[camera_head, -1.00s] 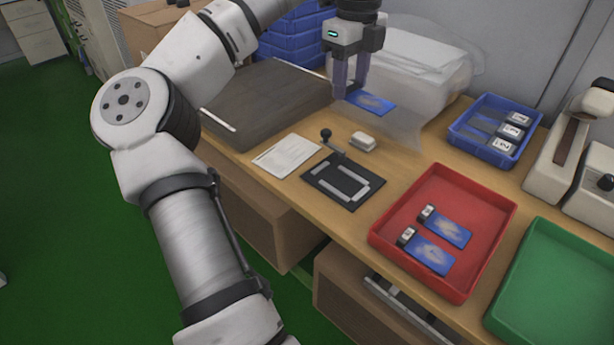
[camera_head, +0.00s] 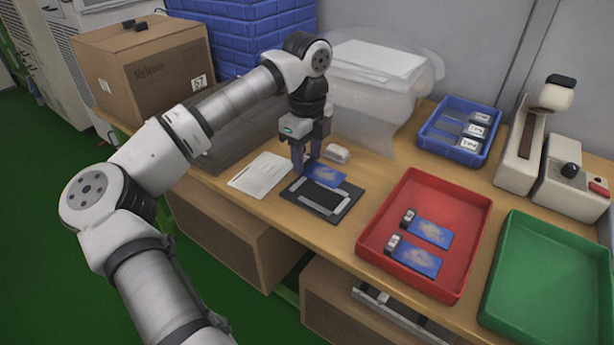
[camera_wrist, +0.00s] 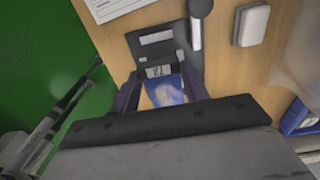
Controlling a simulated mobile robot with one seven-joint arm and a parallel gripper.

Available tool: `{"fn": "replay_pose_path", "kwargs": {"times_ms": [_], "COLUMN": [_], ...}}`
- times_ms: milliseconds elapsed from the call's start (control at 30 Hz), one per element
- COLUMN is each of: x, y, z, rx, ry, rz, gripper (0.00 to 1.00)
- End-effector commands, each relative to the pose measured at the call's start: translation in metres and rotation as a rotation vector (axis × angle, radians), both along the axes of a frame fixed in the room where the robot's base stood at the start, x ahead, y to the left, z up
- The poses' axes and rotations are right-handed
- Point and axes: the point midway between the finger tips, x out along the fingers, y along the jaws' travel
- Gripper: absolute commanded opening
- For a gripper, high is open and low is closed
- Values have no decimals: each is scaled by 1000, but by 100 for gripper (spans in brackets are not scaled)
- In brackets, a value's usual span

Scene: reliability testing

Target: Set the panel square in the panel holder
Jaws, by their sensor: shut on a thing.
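My gripper (camera_head: 306,166) is shut on a blue panel (camera_head: 326,173), holding it over the far part of the panel holder. The panel holder (camera_head: 346,187) is a black plate with light grey rails on the table. In the wrist view the panel (camera_wrist: 165,92) sits between my fingers (camera_wrist: 163,92), its pale labelled end toward the holder (camera_wrist: 157,38). I cannot tell if the panel touches the holder. The holder's lever is partly hidden by my gripper in the head view; its round knob (camera_wrist: 199,8) shows in the wrist view.
A red tray (camera_head: 375,238) holds two blue panels; a green tray (camera_head: 500,290) is empty. A blue bin (camera_head: 450,150) holds several labelled panels. A white sheet (camera_head: 260,173) lies left of the holder, and a small white block (camera_head: 337,153) lies behind it.

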Motion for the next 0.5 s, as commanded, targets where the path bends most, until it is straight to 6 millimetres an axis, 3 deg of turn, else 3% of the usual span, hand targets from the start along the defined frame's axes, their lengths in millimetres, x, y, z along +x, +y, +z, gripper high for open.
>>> {"fn": "replay_pose_path", "kwargs": {"times_ms": [267, 500], "x": [0, 0], "y": [0, -1], "z": [-24, -58], "rx": [-1, -3], "ry": [1, 1], "rz": [0, -2], "gripper": [23, 23]}}
